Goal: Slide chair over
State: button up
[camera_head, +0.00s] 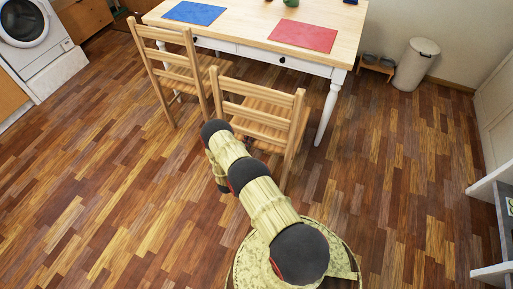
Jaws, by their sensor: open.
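Two light wooden chairs with slatted backs stand side by side at the near long side of the table. The right chair (266,116) is nearest to me, with its back towards me. The left chair (167,57) stands a little farther off. My arm reaches forward and ends in a bend beside the left rear of the right chair. The arm hides part of that chair's lower back and legs. My gripper's fingers do not show; they seem hidden behind or below my own arm. I cannot tell whether anything touches the chair.
The table (236,22) has a pale wooden top and white legs, with a blue mat (195,12) and a red mat (304,36). A white bin (416,64) stands at the back right, a washing machine (29,29) at the far left. The wooden floor is clear left and right.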

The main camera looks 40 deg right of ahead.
jog(key=shift+c, duration=1.4)
jog(key=c, duration=0.7)
grip_shut()
